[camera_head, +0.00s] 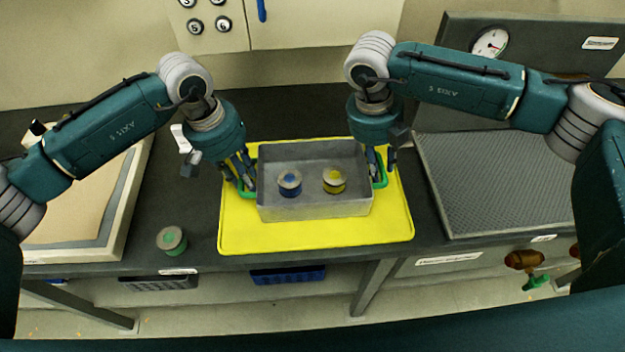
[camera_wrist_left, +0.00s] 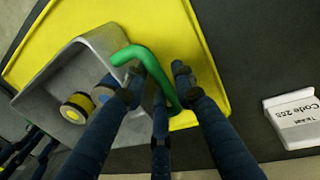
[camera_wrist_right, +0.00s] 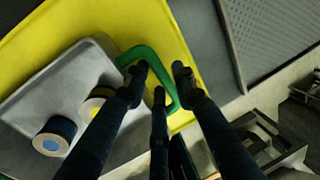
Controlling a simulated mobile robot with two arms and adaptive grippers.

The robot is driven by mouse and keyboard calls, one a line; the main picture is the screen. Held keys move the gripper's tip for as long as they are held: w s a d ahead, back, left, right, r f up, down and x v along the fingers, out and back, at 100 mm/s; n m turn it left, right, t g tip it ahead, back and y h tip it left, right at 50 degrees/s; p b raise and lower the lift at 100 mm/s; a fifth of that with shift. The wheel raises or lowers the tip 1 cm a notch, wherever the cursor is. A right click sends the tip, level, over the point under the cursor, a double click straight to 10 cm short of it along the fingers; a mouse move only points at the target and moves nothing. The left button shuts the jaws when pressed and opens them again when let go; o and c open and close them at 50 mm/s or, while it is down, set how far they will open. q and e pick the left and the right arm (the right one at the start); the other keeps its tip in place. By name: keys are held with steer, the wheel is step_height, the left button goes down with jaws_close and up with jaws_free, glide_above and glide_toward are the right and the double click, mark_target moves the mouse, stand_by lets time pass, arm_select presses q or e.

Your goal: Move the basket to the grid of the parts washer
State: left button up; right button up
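The grey metal basket (camera_head: 315,210) sits on a yellow mat (camera_head: 318,238) on the dark bench. It holds a spool with a blue centre (camera_head: 289,182) and one with a yellow centre (camera_head: 334,180). My left gripper (camera_head: 243,176) is at the left green handle (camera_wrist_left: 130,53), its fingers spread around it. My right gripper (camera_head: 378,168) is likewise at the right green handle (camera_wrist_right: 147,50), fingers apart. Contact with the handles cannot be told. The parts washer's grid (camera_head: 495,185) is a flat grey mesh at the right, empty.
A green-centred spool (camera_head: 171,240) lies on the bench left of the mat. A framed tan panel (camera_head: 75,215) is at the far left. The washer has a back panel with a gauge (camera_head: 490,42) and a front valve (camera_head: 524,260). Dark bench shows between mat and grid.

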arm_select(q)
jaws_close()
arm_select(e)
jaws_close()
arm_select(q)
steer(key=shift+w+r, duration=0.1)
steer(key=shift+r, duration=0.1)
arm_select(e)
steer(key=shift+w+r, duration=0.1)
steer(key=shift+r, duration=0.1)
